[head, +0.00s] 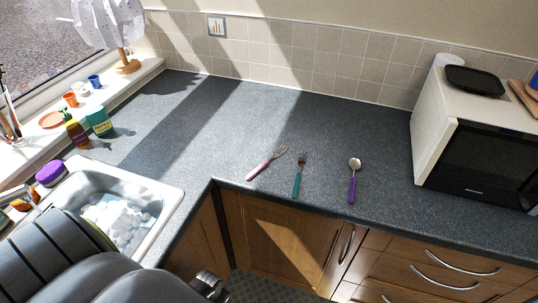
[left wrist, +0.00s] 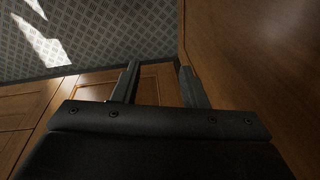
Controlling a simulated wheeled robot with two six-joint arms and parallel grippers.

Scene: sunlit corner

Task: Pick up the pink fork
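The pink fork (head: 266,164) lies flat on the dark grey countertop (head: 230,115) near its front edge, tines toward the upper right. A teal fork (head: 299,176) lies just to its right, apart from it. My left gripper (left wrist: 159,82) shows in the left wrist view with its two fingers apart and nothing between them. It is low among wooden cabinet fronts, and no fork shows in that view. My dark left arm fills the lower left of the head view. My right gripper is in neither view.
A purple-handled spoon (head: 353,181) lies right of the forks. The sink (head: 170,197) is at left, a microwave (head: 474,145) at right. Cabinet doors (head: 276,234) drop below the counter edge. The counter behind the forks is clear.

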